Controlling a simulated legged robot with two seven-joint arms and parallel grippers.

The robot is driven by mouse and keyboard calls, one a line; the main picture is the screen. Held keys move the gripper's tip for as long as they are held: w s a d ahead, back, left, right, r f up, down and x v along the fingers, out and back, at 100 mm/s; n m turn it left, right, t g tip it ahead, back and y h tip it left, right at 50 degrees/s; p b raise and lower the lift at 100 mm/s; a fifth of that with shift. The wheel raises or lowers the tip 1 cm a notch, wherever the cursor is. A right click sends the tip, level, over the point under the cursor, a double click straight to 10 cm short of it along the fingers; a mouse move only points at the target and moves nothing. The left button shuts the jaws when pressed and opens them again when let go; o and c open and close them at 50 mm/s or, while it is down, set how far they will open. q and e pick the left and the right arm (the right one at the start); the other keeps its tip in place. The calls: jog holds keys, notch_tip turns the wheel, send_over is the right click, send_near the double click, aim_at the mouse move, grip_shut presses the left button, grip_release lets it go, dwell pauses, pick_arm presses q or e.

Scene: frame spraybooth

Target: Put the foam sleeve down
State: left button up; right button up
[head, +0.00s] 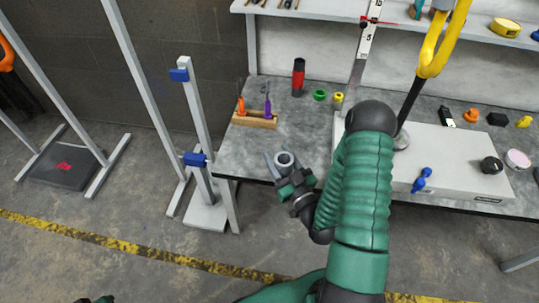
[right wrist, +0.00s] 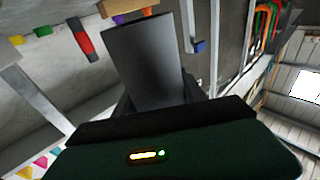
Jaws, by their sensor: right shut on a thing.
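The foam sleeve is a grey tube with an open round end (head: 285,160). It is held near the front left corner of the workbench, and I cannot tell its exact height over the top. In the right wrist view the sleeve (right wrist: 146,62) stands out in front of the gripper as a plain dark grey piece. My right gripper (head: 289,178) is shut on the sleeve; its fingers are mostly hidden. My left gripper does not show clearly; only a small dark green piece shows at the bottom left edge of the head view.
The workbench (head: 262,150) holds a wooden rack (head: 255,120) with tools, a red and black cylinder (head: 298,77), green and yellow rings, and a pale box (head: 455,150) on the right. A grey post stand (head: 196,130) with blue clamps is left. Bare bench lies behind the sleeve.

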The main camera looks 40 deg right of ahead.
jog(key=shift+w+a+f+b, duration=0.15)
jog(key=shift+w+f+b, duration=0.35)
jog(key=shift+w+b, duration=0.1)
jog(key=w+f+b, duration=0.1)
jog(key=w+b, duration=0.3)
jog(key=b, duration=0.1)
jog(key=w+f+b, duration=0.1)
jog(key=w+b, duration=0.4)
jog(key=w+a+f+b, duration=0.1)
jog(key=w+f+b, duration=0.1)
jog(key=w+b, duration=0.3)
jog(key=shift+w, duration=0.25)
jog(key=shift+r, duration=0.1)
jog(key=o, duration=1.5)
